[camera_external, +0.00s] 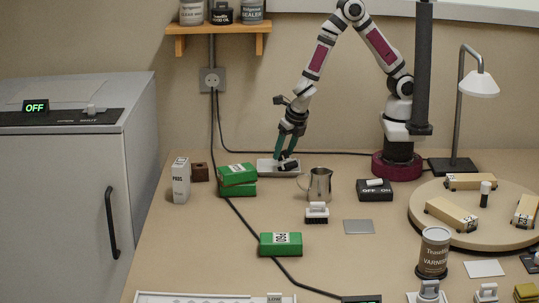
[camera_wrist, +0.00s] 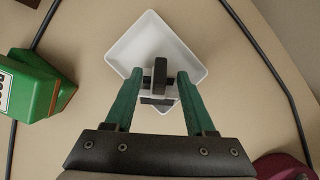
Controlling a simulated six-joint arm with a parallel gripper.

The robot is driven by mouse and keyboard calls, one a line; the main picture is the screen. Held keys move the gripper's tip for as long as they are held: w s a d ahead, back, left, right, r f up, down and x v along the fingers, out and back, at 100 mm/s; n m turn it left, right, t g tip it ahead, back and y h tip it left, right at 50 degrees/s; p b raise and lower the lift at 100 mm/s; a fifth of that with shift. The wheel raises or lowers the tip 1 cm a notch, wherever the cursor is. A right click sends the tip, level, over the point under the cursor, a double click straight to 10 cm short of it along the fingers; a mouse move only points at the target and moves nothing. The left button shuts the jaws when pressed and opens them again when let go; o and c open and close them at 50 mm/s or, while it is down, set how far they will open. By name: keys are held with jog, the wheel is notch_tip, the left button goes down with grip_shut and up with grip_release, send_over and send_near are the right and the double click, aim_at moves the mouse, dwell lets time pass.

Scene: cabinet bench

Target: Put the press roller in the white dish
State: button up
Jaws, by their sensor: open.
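The white dish (camera_external: 266,168) stands on the bench at the back, below my gripper (camera_external: 284,156). In the wrist view the square white dish (camera_wrist: 150,38) lies tilted in the picture beyond the green fingers. The press roller, a small dark piece (camera_external: 290,165), appears to lie in the dish near its right side. In the wrist view the press roller (camera_wrist: 160,74) shows as a dark upright part with a dark crossbar below it, between the fingers. My gripper (camera_wrist: 158,76) is open, one finger on each side of it with gaps. Whether the roller touches the dish floor is hard to tell.
Green boxes (camera_external: 237,180) stand left of the dish, close by. A metal jug (camera_external: 319,184) and a black switch box (camera_external: 375,190) stand to the right. A round wooden turntable (camera_external: 420,209) with boxes is farther right. Black cables run along the bench.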

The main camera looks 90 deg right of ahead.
jog(key=shift+w+f, duration=0.1)
jog(key=shift+f, duration=0.15)
grip_shut()
jog(key=shift+r, duration=0.15)
